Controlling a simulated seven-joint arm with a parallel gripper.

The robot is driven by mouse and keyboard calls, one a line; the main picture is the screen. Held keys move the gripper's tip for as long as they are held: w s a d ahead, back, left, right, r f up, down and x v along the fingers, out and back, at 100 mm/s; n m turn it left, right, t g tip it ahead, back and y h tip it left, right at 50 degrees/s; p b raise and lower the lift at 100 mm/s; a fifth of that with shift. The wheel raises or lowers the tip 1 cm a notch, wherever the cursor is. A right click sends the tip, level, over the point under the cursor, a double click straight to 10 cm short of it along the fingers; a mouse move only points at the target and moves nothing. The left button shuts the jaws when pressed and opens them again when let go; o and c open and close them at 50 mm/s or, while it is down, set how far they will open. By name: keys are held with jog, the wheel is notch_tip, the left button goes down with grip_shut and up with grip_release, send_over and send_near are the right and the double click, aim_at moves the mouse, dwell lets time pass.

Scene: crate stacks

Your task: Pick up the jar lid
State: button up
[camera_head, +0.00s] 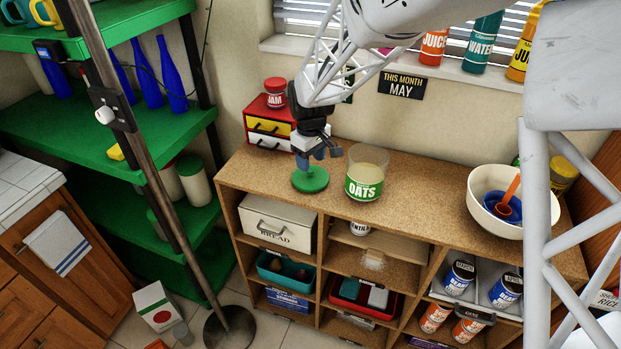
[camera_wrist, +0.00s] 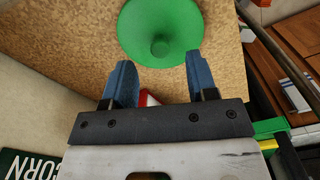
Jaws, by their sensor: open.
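The jar lid is a green round disc with a small central knob (camera_head: 310,180). It lies on the cork-textured top of the shelf unit, left of the oats jar (camera_head: 365,188). In the wrist view the lid (camera_wrist: 162,28) shows near the top, with its knob a little above the gap between the fingertips. My gripper (camera_head: 310,158) is just above and behind the lid in the head view. In the wrist view my gripper (camera_wrist: 158,66) has its two blue fingers apart, with nothing between them. The fingers partly hide the lid's far edge in the head view.
The oats jar stands open close to the lid's right. Behind left is a small red drawer box (camera_head: 268,104) with a jam jar (camera_head: 275,92) on top. A white bowl (camera_head: 480,208) stands farther right. The unit's top (camera_head: 425,190) is clear between jar and bowl.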

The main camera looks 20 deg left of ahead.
aim_at(311, 176)
jog(key=shift+f, duration=1.9)
grip_shut()
